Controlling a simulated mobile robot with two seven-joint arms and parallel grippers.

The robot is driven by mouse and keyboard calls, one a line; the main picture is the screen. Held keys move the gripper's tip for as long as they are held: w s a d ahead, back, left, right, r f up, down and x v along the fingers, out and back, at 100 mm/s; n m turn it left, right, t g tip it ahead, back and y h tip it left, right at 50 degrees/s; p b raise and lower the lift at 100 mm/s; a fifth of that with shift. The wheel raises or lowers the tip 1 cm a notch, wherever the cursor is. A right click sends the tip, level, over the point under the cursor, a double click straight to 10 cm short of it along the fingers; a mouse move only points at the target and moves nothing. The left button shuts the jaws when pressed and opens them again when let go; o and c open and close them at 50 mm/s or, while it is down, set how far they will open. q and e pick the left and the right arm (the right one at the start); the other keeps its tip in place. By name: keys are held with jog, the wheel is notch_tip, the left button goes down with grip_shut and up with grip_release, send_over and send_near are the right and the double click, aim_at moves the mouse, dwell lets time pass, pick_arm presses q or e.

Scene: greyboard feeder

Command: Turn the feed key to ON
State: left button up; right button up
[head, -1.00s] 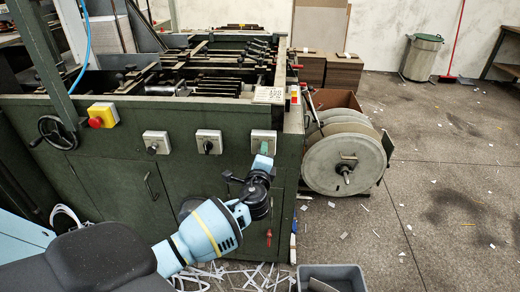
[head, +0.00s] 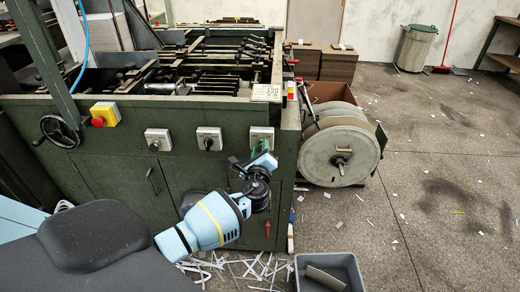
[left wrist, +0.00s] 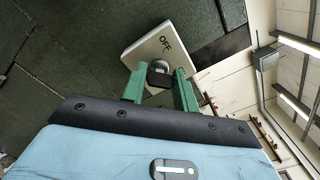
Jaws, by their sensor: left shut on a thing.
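The key switch plate (head: 262,132) is the rightmost of three grey switch plates on the front of the green machine. In the left wrist view the pale plate (left wrist: 150,47) shows tilted, with the word OFF readable on it. My left gripper (head: 261,149) is at this plate. In the left wrist view the dark key (left wrist: 159,76) sits between its two green fingers, and the gripper is shut on it. The key's exact angle is hard to tell. The gripper hides the key in the head view. My right gripper is not in view.
Two other switch plates (head: 158,139) (head: 209,139) and a red stop button on a yellow box (head: 104,115) are to the left. A large reel (head: 340,155) stands right of the machine. A grey bin (head: 329,271) is on the floor below, among paper strips.

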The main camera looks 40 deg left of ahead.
pick_arm(q)
jog(key=o, duration=1)
jog(key=v, duration=0.8)
jog(key=shift+w, duration=0.1)
